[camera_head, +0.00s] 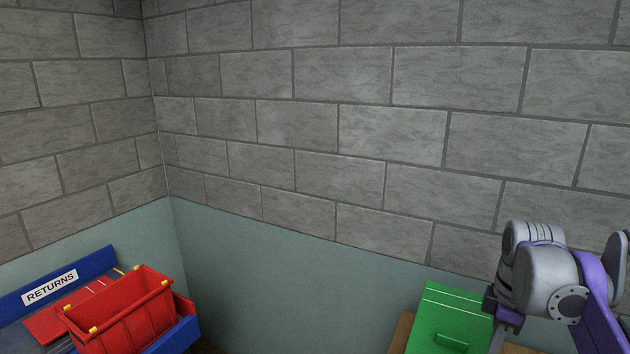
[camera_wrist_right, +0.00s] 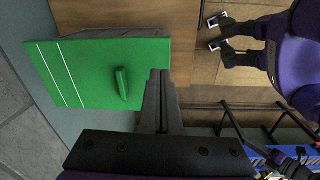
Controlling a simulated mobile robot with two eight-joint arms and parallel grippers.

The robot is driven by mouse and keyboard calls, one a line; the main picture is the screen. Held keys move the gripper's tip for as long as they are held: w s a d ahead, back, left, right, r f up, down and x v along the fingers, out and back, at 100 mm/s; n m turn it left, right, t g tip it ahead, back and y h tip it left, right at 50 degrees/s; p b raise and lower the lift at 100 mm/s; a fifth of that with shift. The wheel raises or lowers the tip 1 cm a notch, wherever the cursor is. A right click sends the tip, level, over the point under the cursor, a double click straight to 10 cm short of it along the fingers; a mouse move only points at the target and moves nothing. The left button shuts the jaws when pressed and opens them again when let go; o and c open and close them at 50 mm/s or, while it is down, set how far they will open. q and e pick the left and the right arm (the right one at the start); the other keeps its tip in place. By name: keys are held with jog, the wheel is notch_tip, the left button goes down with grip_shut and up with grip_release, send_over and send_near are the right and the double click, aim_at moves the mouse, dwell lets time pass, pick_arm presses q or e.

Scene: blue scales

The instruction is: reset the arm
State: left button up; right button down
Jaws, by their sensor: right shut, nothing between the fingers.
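My right arm shows at the right edge of the head view, bent, with its gripper pointing down and partly cut off by the bottom edge. In the right wrist view my right gripper (camera_wrist_right: 160,72) is shut with its fingers together and nothing between them. Its tips appear at the right edge of a green lidded box (camera_wrist_right: 90,62), apart from the raised green handle (camera_wrist_right: 121,83). The green box (camera_head: 446,312) also shows in the head view, left of the right arm.
A red bin (camera_head: 122,312) stands at the lower left beside a blue board with a RETURNS label (camera_head: 50,287). A brown wooden surface (camera_wrist_right: 130,15) lies by the green box. Grey block walls (camera_head: 300,110) close the back. Dark rails (camera_wrist_right: 240,105) show at lower right in the wrist view.

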jog(key=s+a+f+m+t, duration=0.2)
jog(key=s+a+f+m, duration=0.3)
jog(key=f, duration=0.4)
jog(key=s+a+f+m+t, duration=0.3)
jog(key=s+a+f+m, duration=0.3)
jog(key=a+f, duration=0.3)
jog(key=shift+s+a+f+t, duration=0.35)
jog(key=shift+s+a, duration=0.2)
jog(key=shift+a, duration=0.1)
